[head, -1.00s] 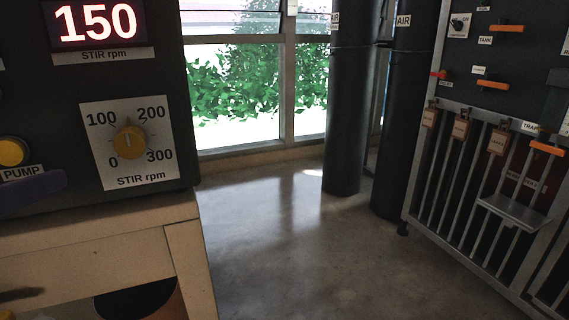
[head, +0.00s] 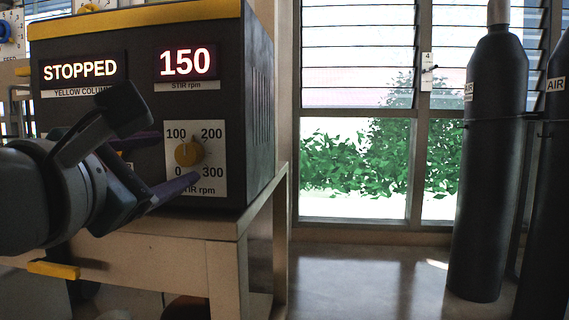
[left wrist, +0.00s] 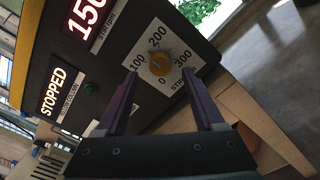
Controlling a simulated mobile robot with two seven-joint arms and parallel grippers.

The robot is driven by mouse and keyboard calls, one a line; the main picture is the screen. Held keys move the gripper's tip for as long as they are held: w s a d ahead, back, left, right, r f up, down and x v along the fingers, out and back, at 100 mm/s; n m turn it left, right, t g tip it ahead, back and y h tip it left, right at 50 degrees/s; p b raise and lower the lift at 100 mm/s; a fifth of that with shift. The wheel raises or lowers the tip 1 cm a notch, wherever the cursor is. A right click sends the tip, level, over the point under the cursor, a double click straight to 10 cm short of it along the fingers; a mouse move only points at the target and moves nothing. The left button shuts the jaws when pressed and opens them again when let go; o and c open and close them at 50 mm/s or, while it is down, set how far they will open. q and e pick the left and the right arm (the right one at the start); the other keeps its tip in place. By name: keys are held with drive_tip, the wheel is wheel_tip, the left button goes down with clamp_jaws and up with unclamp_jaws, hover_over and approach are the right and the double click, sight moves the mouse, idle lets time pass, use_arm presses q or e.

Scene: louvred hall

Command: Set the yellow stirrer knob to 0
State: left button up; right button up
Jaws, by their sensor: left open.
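The yellow stirrer knob (head: 189,153) is on a white dial plate (head: 212,137) on the front of the dark control box (head: 250,105). The plate is marked 0, 100, 200 and 300, and the knob's mark points up between 100 and 200. The red STIR rpm display (head: 186,62) reads 150. My left gripper (head: 177,157) is open, its purple fingers reaching toward the dial. In the left wrist view, the knob (left wrist: 162,63) appears between and beyond the fingertips (left wrist: 160,74), with nothing held. Whether a finger touches the panel cannot be told. My right gripper is not in view.
A display (head: 80,70) labelled YELLOW COLUMN reads STOPPED. The box stands on a pale bench (head: 222,228). Dark gas cylinders (head: 490,165) stand at the right by the louvred windows (head: 355,60). The floor (head: 365,275) between bench and cylinders is clear.

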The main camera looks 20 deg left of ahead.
sight(185, 155)
use_arm(q)
drive_tip(key=b+x, duration=0.1)
drive_tip(key=x, duration=0.3)
drive_tip(key=shift+f, duration=0.1)
drive_tip(key=shift+r, duration=0.2)
drive_tip(key=shift+w+p, duration=0.3)
drive_tip(key=shift+p, duration=0.05)
drive_tip(key=shift+f, duration=0.1)
clamp_jaws()
idle(0.9)
